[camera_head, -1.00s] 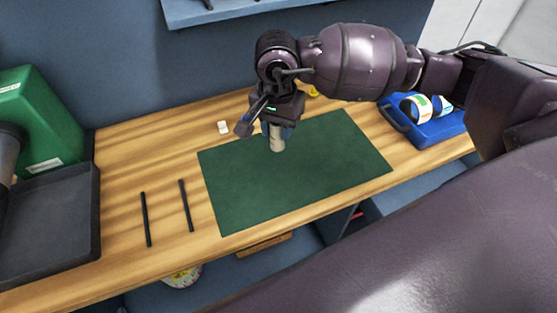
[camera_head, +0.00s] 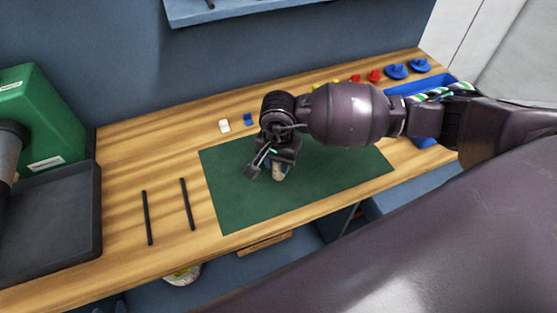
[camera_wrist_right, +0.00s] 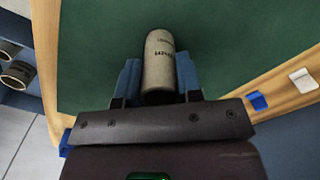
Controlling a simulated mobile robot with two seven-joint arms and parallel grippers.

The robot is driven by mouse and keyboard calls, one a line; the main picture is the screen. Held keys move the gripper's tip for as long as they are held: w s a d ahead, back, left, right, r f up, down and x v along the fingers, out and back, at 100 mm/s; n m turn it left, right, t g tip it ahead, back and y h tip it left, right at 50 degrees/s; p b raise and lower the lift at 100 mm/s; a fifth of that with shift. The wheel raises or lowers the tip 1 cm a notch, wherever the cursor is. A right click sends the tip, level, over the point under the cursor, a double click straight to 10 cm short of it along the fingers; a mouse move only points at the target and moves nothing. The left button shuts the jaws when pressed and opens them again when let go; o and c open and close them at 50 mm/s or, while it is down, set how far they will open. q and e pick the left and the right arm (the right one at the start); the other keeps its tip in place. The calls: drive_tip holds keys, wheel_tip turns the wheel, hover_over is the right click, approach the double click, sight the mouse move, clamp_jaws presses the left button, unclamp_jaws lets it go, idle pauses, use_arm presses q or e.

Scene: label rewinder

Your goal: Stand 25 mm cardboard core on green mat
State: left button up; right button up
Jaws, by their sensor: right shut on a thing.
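The cardboard core (camera_head: 279,173) is a small beige cylinder over the green mat (camera_head: 225,200). My right gripper (camera_head: 271,168) is shut on it. In the right wrist view the core (camera_wrist_right: 159,58) shows printed text and sits between the blue fingers of the right gripper (camera_wrist_right: 159,80). The mat (camera_wrist_right: 220,40) fills most of the background there. My left gripper is not in view.
Two black rods (camera_head: 147,217) lie left of the mat. A white block (camera_head: 224,126) and a blue piece (camera_head: 249,119) lie behind it. A blue tray (camera_head: 425,141) and red and blue knobs (camera_head: 396,71) are at the right. A green machine (camera_head: 45,115) stands left.

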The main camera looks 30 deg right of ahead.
drive_tip(key=shift+f, duration=0.1)
drive_tip(key=o, duration=1)
drive_tip(key=shift+c, duration=0.2)
drive_tip(key=shift+r, duration=0.3)
wheel_tip(320, 180, up, 12)
drive_tip(key=shift+f, duration=0.1)
